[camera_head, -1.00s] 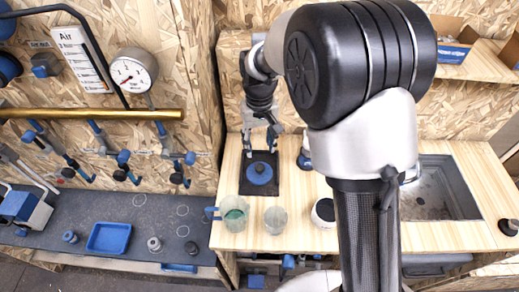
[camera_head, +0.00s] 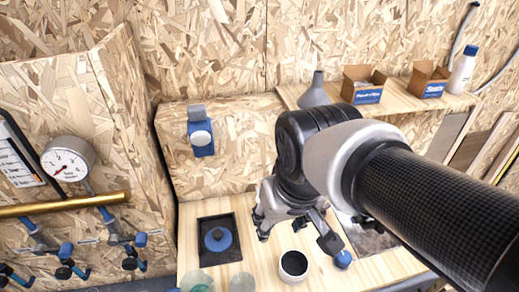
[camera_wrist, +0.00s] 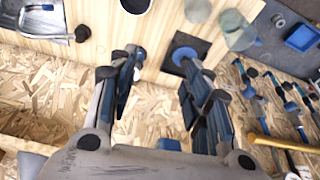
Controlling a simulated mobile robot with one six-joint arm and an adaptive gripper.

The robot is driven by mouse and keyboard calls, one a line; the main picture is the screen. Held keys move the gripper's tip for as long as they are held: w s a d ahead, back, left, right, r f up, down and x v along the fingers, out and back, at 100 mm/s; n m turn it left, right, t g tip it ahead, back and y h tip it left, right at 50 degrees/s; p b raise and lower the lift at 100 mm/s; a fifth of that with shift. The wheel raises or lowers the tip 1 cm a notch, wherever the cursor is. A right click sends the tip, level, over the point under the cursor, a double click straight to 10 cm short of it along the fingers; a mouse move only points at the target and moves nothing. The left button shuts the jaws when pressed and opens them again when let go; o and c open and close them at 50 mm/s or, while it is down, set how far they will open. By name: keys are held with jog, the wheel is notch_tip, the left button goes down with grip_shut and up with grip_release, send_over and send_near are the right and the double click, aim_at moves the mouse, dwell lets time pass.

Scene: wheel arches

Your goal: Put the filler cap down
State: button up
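A round blue cap (camera_head: 218,240), which I take to be the filler cap, lies on a black square mat (camera_head: 207,260) on the light wooden worktop. It also shows in the wrist view (camera_wrist: 182,56), partly covered by a finger of my gripper. My gripper (camera_head: 296,228) is to the right of the mat and above the worktop, apart from the cap. In the wrist view my gripper (camera_wrist: 160,60) has its two fingers spread wide with only wood between them. It is empty.
A white pot with a dark inside (camera_head: 293,265) stands below my gripper, with a small blue-topped thing (camera_head: 343,259) to its right. Clear beakers (camera_wrist: 235,32) stand near the mat. A shelf behind holds a grey funnel (camera_head: 315,92) and open boxes (camera_head: 363,84).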

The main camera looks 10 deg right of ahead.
jog(key=s+d+f+t, duration=0.1)
jog(key=s+d, duration=0.1)
jog(key=s, duration=0.5)
jog(key=shift+m, duration=0.4)
jog(key=shift+f, duration=0.2)
dwell(0.6)
